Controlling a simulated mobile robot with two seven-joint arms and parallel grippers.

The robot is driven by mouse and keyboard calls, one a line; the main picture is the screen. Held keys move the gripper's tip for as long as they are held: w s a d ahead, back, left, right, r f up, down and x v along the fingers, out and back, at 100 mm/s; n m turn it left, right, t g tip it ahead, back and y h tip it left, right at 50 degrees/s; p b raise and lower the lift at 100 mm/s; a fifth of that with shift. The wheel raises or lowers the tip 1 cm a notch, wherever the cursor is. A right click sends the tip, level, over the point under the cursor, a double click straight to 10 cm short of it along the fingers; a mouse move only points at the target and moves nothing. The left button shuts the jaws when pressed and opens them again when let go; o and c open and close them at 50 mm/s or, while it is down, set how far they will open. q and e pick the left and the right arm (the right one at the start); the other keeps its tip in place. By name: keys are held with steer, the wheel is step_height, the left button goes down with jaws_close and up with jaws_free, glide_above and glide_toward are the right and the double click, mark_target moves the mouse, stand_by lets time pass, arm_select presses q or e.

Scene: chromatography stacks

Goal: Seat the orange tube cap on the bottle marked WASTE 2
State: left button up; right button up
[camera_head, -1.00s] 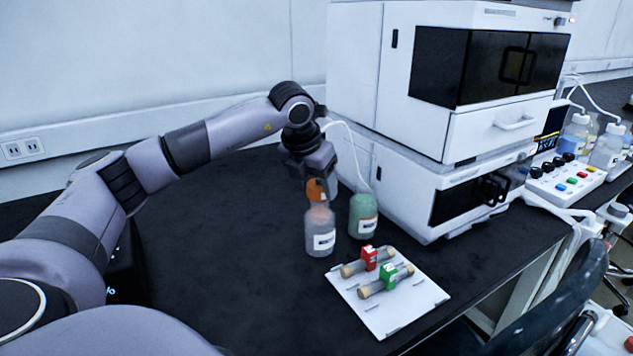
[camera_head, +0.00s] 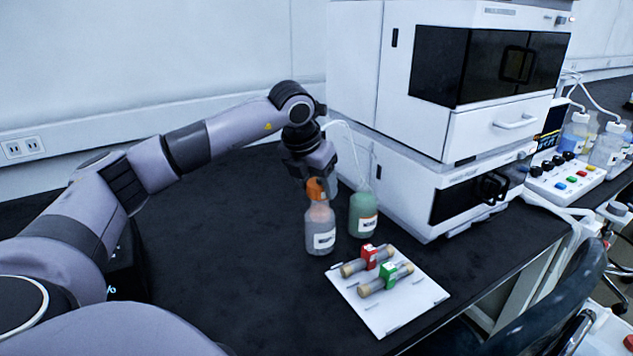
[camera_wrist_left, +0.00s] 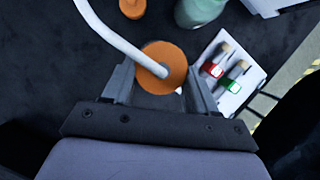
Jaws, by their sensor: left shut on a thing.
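My left gripper (camera_head: 309,182) is shut on the orange tube cap (camera_head: 317,190), with the fingers on either side of it. In the left wrist view the cap (camera_wrist_left: 158,80) sits between the fingertips, with a white tube rising from its middle. Directly below the cap stands a clear, greyish bottle (camera_head: 319,238), upright, with a white label too small to read. The cap is at the bottle's mouth; I cannot tell whether it is seated. A green bottle (camera_head: 363,213) stands just to the right, its label also unreadable. My right gripper is out of view.
A white tray (camera_head: 398,313) holding two tubes with red and green clips lies in front of the bottles. A second orange round piece (camera_wrist_left: 133,7) shows in the wrist view. White instrument stacks (camera_head: 400,190) stand behind right.

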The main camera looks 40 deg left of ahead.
arm_select(q)
steer(key=shift+f, duration=0.1)
steer(key=shift+f+b, duration=0.65)
steer(key=shift+f, duration=0.25)
steer(key=shift+f, duration=0.15)
steer(key=shift+f+b, duration=0.3)
steer(key=o, duration=1.4)
steer(key=shift+r, duration=0.1)
